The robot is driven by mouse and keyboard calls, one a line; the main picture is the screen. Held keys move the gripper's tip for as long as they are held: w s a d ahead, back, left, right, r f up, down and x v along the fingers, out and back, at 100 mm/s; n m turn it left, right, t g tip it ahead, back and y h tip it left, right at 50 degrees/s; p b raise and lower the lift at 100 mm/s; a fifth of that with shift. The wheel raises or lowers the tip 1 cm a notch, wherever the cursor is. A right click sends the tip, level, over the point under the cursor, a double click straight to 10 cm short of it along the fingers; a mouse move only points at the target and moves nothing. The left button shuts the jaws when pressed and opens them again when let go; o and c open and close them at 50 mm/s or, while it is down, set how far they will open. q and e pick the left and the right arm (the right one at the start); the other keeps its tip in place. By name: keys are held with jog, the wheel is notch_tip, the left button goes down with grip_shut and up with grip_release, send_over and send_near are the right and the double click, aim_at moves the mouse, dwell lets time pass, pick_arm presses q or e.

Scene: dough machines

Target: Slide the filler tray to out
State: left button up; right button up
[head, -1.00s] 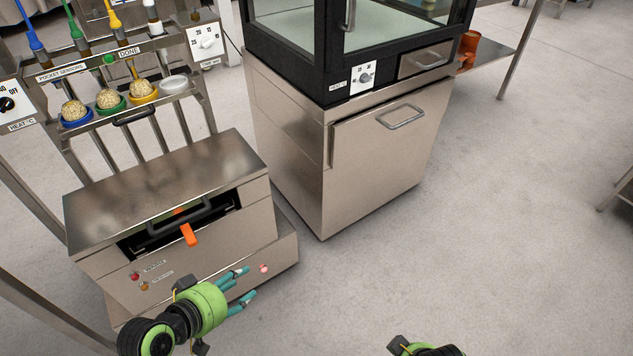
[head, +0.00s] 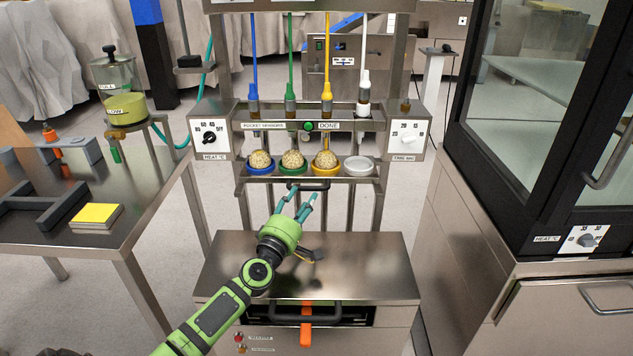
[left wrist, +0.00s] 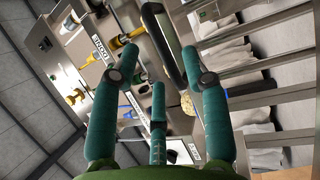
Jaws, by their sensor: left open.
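The filler tray (head: 303,181) is a metal shelf under the filler nozzles, with blue, green, yellow and white cups. The blue, green and yellow cups each hold a speckled dough ball; the white cup looks empty. My left gripper (head: 297,203) is open just below and in front of the tray. In the left wrist view, a dark bar (left wrist: 168,45), apparently the tray's handle, lies beyond the spread teal fingers (left wrist: 160,95). I cannot tell whether they touch it. My right gripper is out of view.
A steel cabinet (head: 350,260) with an orange-tabbed drawer (head: 306,334) stands below my left gripper. A steel table (head: 120,215) with a yellow block (head: 96,213) is at left. A glass-doored cabinet (head: 540,120) stands at right.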

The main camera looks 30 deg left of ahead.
aim_at(310, 189)
pick_arm(q)
jog(key=b+x, duration=0.1)
jog(key=x, duration=0.3)
jog(key=shift+w, duration=0.25)
jog(key=shift+w+a+r, duration=0.1)
jog(key=shift+w+r, duration=0.1)
jog(key=shift+w, duration=0.35)
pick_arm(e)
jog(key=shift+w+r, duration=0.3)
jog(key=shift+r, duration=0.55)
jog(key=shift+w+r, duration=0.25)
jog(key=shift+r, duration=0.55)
pick_arm(q)
grip_shut()
